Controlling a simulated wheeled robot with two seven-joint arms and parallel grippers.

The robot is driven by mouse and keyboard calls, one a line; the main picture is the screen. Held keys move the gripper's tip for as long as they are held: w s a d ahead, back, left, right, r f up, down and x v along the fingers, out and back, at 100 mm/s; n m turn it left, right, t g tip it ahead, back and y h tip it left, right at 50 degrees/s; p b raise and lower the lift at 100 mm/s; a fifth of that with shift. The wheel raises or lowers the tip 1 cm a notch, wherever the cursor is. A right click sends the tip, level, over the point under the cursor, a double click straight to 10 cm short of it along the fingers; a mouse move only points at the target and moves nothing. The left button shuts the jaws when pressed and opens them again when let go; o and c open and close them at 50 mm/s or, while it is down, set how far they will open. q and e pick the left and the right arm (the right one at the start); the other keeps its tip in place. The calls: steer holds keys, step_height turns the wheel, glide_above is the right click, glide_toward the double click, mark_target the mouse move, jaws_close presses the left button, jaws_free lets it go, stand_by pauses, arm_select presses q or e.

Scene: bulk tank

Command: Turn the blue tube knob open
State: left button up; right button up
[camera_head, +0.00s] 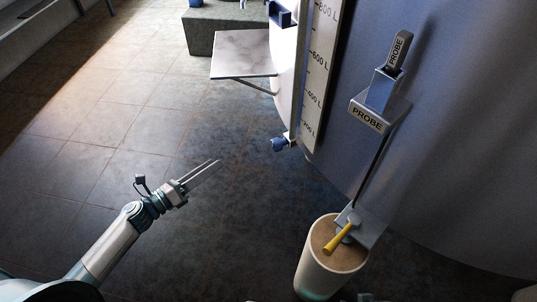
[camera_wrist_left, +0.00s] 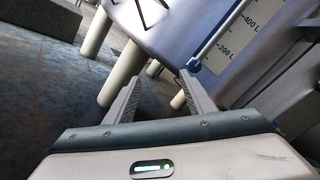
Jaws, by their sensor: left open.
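The blue tube knob (camera_head: 278,145) sits low on the tank, at the bottom end of the sight gauge (camera_head: 318,70) marked in litres. It also shows in the left wrist view as a small blue spot (camera_wrist_left: 194,64) below the 200 L mark, just beyond the right fingertip. My left gripper (camera_head: 217,163) is open and empty over the floor, left of the knob and apart from it. Its two fingers also show in the left wrist view (camera_wrist_left: 161,75). My right gripper is not in view.
The grey tank (camera_head: 450,130) fills the right side. A marble shelf (camera_head: 243,55) juts out behind. The tiled floor (camera_head: 100,150) at left is clear.

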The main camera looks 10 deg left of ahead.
arm_select(q)
steer(key=r+m+g+h, duration=0.1)
steer(key=m, duration=0.2)
steer(key=s+d+r+m+g+h, duration=0.1)
steer(key=r+m, duration=0.1)
steer(key=m, duration=0.2)
steer(key=s+d+r+m+g+h+b, duration=0.1)
steer(key=m+g, duration=0.1)
steer(key=m, duration=0.1)
steer(key=shift+s+d+r+m+h, duration=0.15)
steer(key=shift+s+d+m+h, duration=0.05)
steer(key=shift+s+m+h, duration=0.1)
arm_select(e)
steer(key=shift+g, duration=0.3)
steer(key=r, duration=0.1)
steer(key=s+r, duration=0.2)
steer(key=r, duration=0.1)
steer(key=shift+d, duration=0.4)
arm_select(q)
steer(key=shift+w, duration=0.1)
steer(key=p, duration=0.3)
glide_toward(273, 146)
steer(key=x, duration=0.8)
steer(key=shift+w+d, duration=0.25)
steer(key=shift+w, duration=0.05)
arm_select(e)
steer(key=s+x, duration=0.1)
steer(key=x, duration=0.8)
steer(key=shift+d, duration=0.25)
